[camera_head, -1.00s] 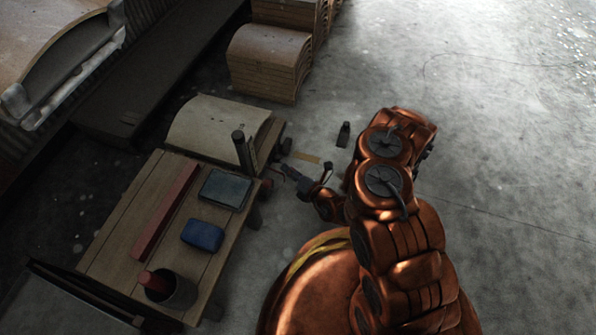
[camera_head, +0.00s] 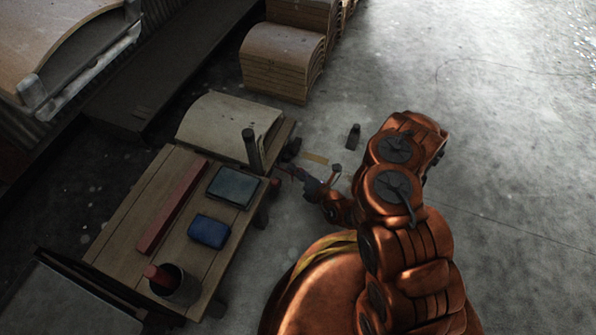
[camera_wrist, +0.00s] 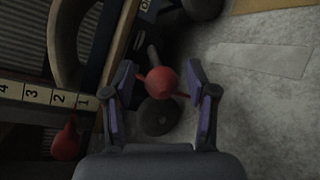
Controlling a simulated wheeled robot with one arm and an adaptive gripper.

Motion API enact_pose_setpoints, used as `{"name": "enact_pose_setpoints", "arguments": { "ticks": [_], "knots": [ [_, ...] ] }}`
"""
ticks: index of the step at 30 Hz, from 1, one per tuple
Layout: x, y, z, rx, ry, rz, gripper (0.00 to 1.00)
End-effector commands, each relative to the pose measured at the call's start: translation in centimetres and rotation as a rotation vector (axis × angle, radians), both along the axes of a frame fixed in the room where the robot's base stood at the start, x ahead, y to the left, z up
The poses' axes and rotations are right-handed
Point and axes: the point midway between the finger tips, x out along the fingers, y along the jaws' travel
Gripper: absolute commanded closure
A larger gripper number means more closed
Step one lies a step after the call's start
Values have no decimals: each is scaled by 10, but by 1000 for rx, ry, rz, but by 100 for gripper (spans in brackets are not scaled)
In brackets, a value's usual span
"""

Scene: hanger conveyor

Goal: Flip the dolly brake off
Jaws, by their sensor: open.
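The dolly (camera_head: 283,136) stands on the floor with a stack of curved sheets (camera_head: 225,122) on it and a dark post at its near corner. My gripper (camera_head: 292,172) is low beside that corner. In the wrist view my gripper (camera_wrist: 162,83) is open, one finger on each side of a red knob (camera_wrist: 160,81). The knob seems to sit on a dark lever above a dark round wheel (camera_wrist: 160,117); I take it for the brake. I cannot tell whether the fingers touch it. A second red knob (camera_wrist: 66,142) shows at the lower left.
A wooden table (camera_head: 126,225) beside the dolly holds a red bar (camera_head: 172,205), a tablet (camera_head: 233,186), a blue box (camera_head: 208,231) and a cup (camera_head: 175,290). A numbered strip (camera_wrist: 40,95) lies left in the wrist view.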

Motion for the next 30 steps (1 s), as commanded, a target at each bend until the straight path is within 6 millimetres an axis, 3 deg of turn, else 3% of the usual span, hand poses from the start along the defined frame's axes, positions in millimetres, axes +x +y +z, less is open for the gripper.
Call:
{"name": "enact_pose_setpoints", "arguments": {
  "ticks": [11, 24, 30],
  "knots": [
    [0, -1, 10, 1, 2, -4, 43],
    [1, 0, 74, 6, -3, -3, 43],
    [0, 1, 92, 3, 0, -2, 43]
  ]
}}
